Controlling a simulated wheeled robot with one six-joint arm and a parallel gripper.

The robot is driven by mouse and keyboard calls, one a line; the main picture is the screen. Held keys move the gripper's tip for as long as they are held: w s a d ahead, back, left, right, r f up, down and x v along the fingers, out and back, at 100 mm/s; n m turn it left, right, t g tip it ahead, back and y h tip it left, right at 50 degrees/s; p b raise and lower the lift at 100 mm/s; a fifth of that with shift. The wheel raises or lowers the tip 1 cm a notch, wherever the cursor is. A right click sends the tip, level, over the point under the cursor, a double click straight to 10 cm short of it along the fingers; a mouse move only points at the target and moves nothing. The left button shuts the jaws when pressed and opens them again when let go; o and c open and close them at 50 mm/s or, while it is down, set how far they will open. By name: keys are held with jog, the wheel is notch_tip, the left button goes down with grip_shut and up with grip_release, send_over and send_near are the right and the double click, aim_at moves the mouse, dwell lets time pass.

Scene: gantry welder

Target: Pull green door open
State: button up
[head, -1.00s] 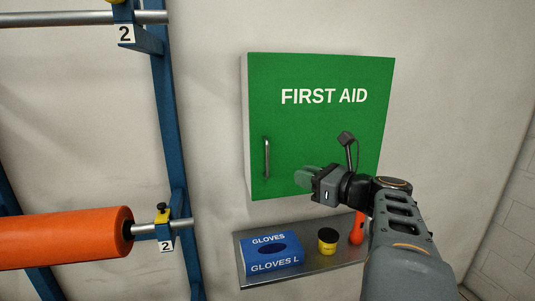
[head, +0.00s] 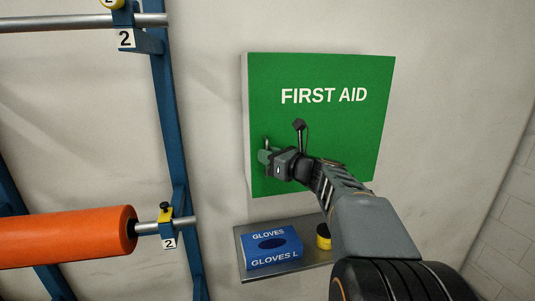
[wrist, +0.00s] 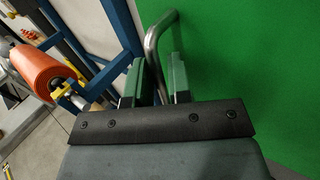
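The green door (head: 325,125) of a wall cabinet marked FIRST AID looks closed in the head view. Its metal handle (head: 267,142) is near the door's left edge, mostly hidden behind my gripper (head: 267,157). In the wrist view, the curved handle (wrist: 152,50) passes between the two green fingers of my gripper (wrist: 156,80). The fingers are apart, one on each side of the bar, and a gap shows beside it. The green door (wrist: 240,60) fills the right of the wrist view.
A shelf (head: 245,262) below the cabinet holds a blue glove box (head: 272,246) and a yellow and black jar (head: 323,237). A blue rack (head: 172,120) with an orange roll (head: 70,238) stands at left. Bare wall lies between the rack and the cabinet.

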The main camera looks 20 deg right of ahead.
jog(key=shift+w+a, duration=0.1)
jog(key=shift+w, duration=0.05)
jog(key=shift+c, duration=0.5)
grip_shut()
